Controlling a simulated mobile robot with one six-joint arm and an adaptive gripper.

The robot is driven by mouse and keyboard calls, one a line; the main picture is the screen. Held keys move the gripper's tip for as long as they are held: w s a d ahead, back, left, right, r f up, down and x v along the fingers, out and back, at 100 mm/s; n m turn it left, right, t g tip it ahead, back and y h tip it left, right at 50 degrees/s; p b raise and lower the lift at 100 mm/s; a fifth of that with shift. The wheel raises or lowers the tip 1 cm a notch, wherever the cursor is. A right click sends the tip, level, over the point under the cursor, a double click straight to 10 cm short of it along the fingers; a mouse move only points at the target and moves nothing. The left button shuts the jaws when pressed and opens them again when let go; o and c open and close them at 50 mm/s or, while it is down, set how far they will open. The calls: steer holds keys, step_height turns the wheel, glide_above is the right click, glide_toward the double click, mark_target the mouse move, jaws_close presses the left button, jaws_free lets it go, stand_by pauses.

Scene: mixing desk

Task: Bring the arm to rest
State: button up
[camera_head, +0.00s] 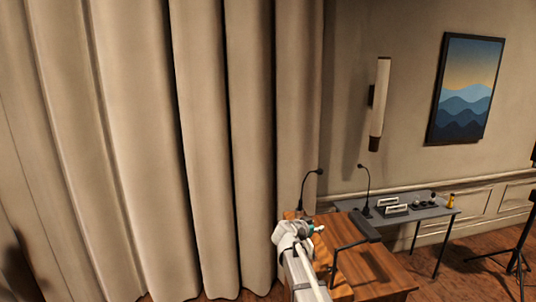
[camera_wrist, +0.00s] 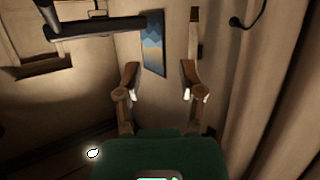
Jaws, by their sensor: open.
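My arm shows in the head view as a pale link rising from the bottom edge, in front of the wooden desk's left end. My gripper (camera_wrist: 160,72) is open in the wrist view, its two brown-looking fingers apart with nothing between them. Beyond the gap is the wall with the framed mountain picture (camera_wrist: 153,45). In the head view the end of my arm is small and its fingers are hard to make out.
The wooden desk (camera_head: 378,272) stands just right of my arm. A grey table (camera_head: 425,212) behind it holds small devices and a yellow item (camera_head: 451,200). Gooseneck microphones (camera_head: 312,173) rise nearby. Curtains (camera_head: 150,150) fill the left. A black stand (camera_head: 518,255) is at right.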

steer(key=s+d+f+n+g+y+b, duration=0.35)
steer(key=s+f+g+b, duration=0.45)
steer(key=s+f, duration=0.9)
steer(key=s+a+f+n+g+y+b, duration=0.1)
steer(key=s+a+f+n+y+b, duration=0.1)
steer(key=s+f+b, duration=0.3)
steer(key=s+a+f+n+g+y+b, duration=0.1)
steer(key=s+f+n+y+b, duration=0.2)
steer(key=s+f, duration=0.5)
steer(key=shift+s+a+f+y+b, duration=0.35)
steer(key=shift+s+y+b, duration=0.2)
steer(key=shift+s+b, duration=0.45)
steer(key=shift+w, duration=0.1)
stand_by(0.3)
